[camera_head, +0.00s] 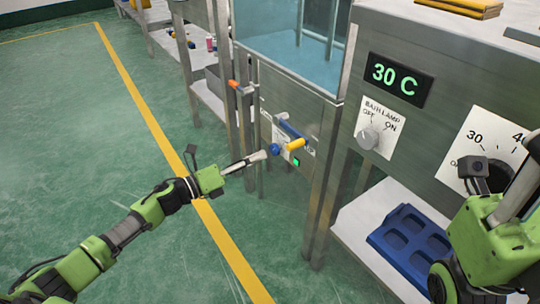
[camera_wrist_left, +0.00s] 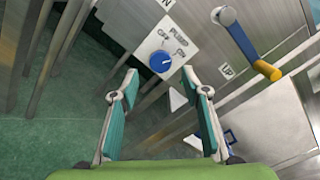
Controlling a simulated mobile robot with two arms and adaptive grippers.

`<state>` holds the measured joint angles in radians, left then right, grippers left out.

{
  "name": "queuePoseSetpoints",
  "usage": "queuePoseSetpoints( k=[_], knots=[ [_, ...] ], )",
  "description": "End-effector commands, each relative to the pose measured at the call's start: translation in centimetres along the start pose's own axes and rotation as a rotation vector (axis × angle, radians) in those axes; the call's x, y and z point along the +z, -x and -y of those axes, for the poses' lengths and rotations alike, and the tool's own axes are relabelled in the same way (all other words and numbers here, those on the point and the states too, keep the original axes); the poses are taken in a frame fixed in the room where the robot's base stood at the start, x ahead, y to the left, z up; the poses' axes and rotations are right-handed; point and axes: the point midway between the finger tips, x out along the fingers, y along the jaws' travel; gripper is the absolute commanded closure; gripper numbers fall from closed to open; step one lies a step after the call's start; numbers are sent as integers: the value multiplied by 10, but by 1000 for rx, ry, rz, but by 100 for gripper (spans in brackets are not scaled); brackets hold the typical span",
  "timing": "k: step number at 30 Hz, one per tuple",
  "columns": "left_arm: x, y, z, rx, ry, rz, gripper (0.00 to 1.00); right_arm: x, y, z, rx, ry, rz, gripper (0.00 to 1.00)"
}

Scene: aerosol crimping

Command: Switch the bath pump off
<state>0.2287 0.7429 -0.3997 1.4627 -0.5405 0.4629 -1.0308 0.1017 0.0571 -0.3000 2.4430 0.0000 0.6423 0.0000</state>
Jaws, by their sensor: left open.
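The bath pump switch is a blue round knob (camera_wrist_left: 160,61) on a white plate marked PUMP, OFF and ON in the left wrist view. A small pale mark shows on the knob, but its exact setting is hard to read. The knob also shows in the head view (camera_head: 275,149), on the front panel under the bath. My left gripper (camera_head: 261,156) is open and empty, its fingertips close in front of the knob. In the left wrist view the two fingers (camera_wrist_left: 159,76) stand apart below it. My right gripper (camera_head: 512,190) is partly cut off at the right edge.
A blue crank with a yellow handle (camera_head: 295,145) sticks out just right of the knob. A green lamp (camera_head: 296,161) is lit below it. Further right are a bath lamp knob (camera_head: 368,138), a 30 C display (camera_head: 399,79) and a blue tray (camera_head: 411,246).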

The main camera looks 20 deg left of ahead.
Motion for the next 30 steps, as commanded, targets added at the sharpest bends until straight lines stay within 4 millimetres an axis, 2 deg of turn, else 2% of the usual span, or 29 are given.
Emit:
queuePoseSetpoints(
  k=[3, 9, 15, 23, 27, 30],
  knots=[
    [0, -23, -1, -3, -2, 2, 58, -3, -1, 2, -8, 3, -23, 60],
    [0, -49, -1, -2, -1, 1, 58, -7, -6, 3, -17, 6, -46, 60],
    [0, -59, 0, -1, 0, 0, 58, -8, -9, 4, -21, 7, -55, 60],
    [0, -60, 0, 0, 1, 0, 58, -8, -9, 4, -22, 7, -55, 60],
    [0, -59, 0, 0, 1, 0, 94, -8, -9, 4, -21, 7, -55, 60],
    [0, -59, 0, 0, 0, 0, 96, -8, -9, 4, -21, 7, -55, 60]
  ],
)
